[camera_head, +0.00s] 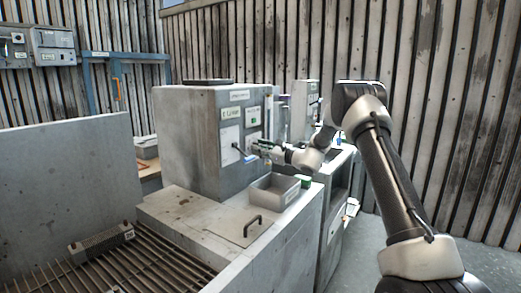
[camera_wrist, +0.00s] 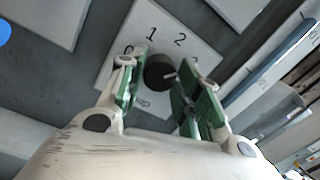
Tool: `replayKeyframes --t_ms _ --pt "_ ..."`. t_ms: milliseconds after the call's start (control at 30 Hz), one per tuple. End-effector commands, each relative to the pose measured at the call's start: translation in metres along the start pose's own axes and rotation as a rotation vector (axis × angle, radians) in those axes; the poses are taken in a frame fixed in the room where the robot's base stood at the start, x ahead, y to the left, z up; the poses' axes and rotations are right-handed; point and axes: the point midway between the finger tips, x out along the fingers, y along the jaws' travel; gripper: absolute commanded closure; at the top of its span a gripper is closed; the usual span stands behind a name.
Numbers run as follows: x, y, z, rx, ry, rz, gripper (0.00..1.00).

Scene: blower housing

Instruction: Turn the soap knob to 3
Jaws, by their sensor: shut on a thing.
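The soap knob (camera_wrist: 158,72) is a dark round knob on a pale dial plate (camera_wrist: 165,40) in the wrist view. The plate shows 0, 1 and 2; a further number at the right is mostly hidden by a finger. A small white mark on the knob points right and slightly up, roughly toward that hidden number. My gripper (camera_wrist: 161,88) has its green-padded fingers on both sides of the knob and is shut on it. In the head view my gripper (camera_head: 256,149) is at the front of the grey cabinet (camera_head: 190,140); the knob is hidden there.
A grey open bin (camera_head: 275,191) stands on the ledge below my gripper, with a small green block (camera_head: 304,181) beside it. A lid with a dark handle (camera_head: 252,226) lies nearer. A slatted conveyor (camera_head: 130,268) is at the lower left.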

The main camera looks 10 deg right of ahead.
Motion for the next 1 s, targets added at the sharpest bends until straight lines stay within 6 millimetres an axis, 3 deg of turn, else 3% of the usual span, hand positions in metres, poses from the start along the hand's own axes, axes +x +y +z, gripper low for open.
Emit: replayKeyframes --t_ms 300,800,833,933,1000 --pt "-0.001 0.0005 -0.0025 0.108 0.011 -0.004 0.9" --pt "-0.0008 0.0005 -0.0021 0.124 0.011 -0.004 0.91" --pt "-0.0008 0.0004 -0.002 0.124 0.011 -0.004 0.63" --pt "-0.0007 0.0003 -0.0016 0.124 0.011 -0.005 0.45" --pt "-0.0005 0.0003 -0.0013 0.123 0.01 -0.005 0.45"
